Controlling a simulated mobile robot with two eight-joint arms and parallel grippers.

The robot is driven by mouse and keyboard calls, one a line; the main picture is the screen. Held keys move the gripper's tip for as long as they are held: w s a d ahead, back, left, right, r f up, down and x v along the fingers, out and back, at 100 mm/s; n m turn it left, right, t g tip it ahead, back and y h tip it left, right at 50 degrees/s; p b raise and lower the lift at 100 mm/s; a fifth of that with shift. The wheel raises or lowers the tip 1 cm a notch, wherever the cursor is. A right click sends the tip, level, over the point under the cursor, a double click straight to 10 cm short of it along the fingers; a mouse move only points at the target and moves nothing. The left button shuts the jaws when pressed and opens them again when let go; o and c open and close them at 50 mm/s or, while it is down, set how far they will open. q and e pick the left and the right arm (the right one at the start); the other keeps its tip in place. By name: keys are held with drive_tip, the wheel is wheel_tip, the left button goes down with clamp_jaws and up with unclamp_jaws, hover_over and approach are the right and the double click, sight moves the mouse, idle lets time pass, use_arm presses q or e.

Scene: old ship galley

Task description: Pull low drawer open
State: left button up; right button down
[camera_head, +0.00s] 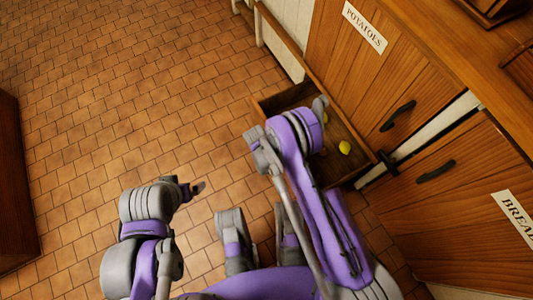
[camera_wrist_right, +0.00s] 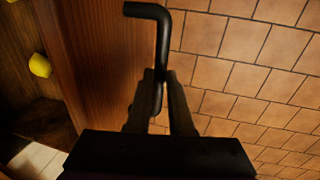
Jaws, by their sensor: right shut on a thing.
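The low drawer (camera_head: 285,97) stands pulled out from the wooden cabinet in the head view, its inside showing. My right arm crosses over it and hides much of its front. In the right wrist view the drawer's brown front (camera_wrist_right: 98,60) stands at the left, with a black bent handle (camera_wrist_right: 163,35) beside it. My right gripper (camera_wrist_right: 160,76) is shut on this handle. My left gripper (camera_head: 196,188) is over the floor, apart from the drawer; its finger gap is too small to tell.
A yellow fruit-like thing (camera_head: 344,147) lies in the drawer; it also shows in the right wrist view (camera_wrist_right: 40,65). Cabinet doors with black handles (camera_head: 398,116) and labels stand at the right. A dark wooden piece (camera_head: 15,190) is at the left edge. The tiled floor (camera_head: 120,110) between is clear.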

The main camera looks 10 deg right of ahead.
drive_tip(key=shift+a, duration=0.3)
drive_tip(key=c, duration=0.8)
unclamp_jaws()
drive_tip(key=r+p, duration=0.1)
drive_tip(key=r, duration=0.2)
drive_tip(key=a+r+p, duration=0.1)
drive_tip(key=r, duration=0.3)
drive_tip(key=a+r, duration=0.1)
drive_tip(key=r, duration=0.2)
drive_tip(key=shift+s+r+p, duration=0.35)
drive_tip(key=shift+s+p, duration=0.05)
